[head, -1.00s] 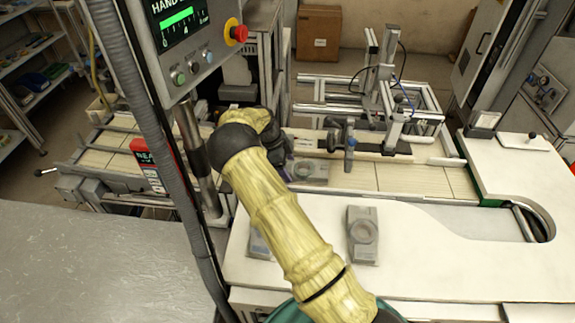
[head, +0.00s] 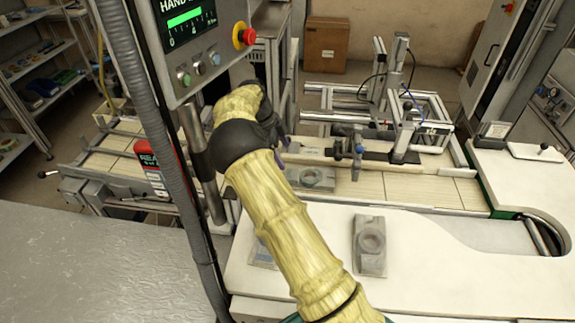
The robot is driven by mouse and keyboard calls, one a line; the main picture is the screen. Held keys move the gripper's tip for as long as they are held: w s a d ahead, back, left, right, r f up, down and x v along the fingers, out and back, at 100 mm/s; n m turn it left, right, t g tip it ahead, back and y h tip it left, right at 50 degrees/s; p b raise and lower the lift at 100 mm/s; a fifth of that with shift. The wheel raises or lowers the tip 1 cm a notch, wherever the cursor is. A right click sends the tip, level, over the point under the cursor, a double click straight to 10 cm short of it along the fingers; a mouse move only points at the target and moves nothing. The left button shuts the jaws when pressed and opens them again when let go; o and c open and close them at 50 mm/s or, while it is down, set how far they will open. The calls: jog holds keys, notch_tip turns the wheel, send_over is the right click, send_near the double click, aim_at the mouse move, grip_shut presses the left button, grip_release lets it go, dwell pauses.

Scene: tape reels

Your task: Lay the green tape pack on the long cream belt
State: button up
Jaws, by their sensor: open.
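The long cream belt (head: 402,187) runs across the middle behind the white bench. A flat greyish pack (head: 317,178) with a round reel lies on it, just right of my arm. Two similar packs lie on the white bench: one (head: 370,246) in clear view, the other (head: 262,252) mostly hidden behind my arm. None looks clearly green, so I cannot tell by colour which is the green tape pack. My gripper (head: 280,136) is open, partly hidden behind my wrist, above and left of the belt pack and apart from it. I see nothing held in it.
An aluminium frame with posts (head: 385,110) stands over the belt's far side. A control panel with a red button (head: 243,37) and its pole stand close on the left. The white bench (head: 450,270) is clear right of the packs.

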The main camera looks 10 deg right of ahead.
jog(key=shift+v, duration=0.95)
jog(key=s+d+r+n+y, duration=0.2)
jog(key=s+d+n+y, duration=0.1)
jog(key=s+d+n, duration=0.5)
jog(key=s+a+n+t, duration=0.1)
jog(key=s+n+t, duration=0.1)
jog(key=s+n, duration=0.4)
jog(key=s+a+r+n+t+y, duration=0.1)
jog(key=s+n, duration=0.6)
jog(key=s, duration=1)
jog(key=shift+a+n+t, duration=0.3)
jog(key=shift+a+t, duration=0.2)
jog(key=shift+a, duration=0.3)
jog(key=shift+r, duration=0.1)
jog(key=shift+c, duration=0.5)
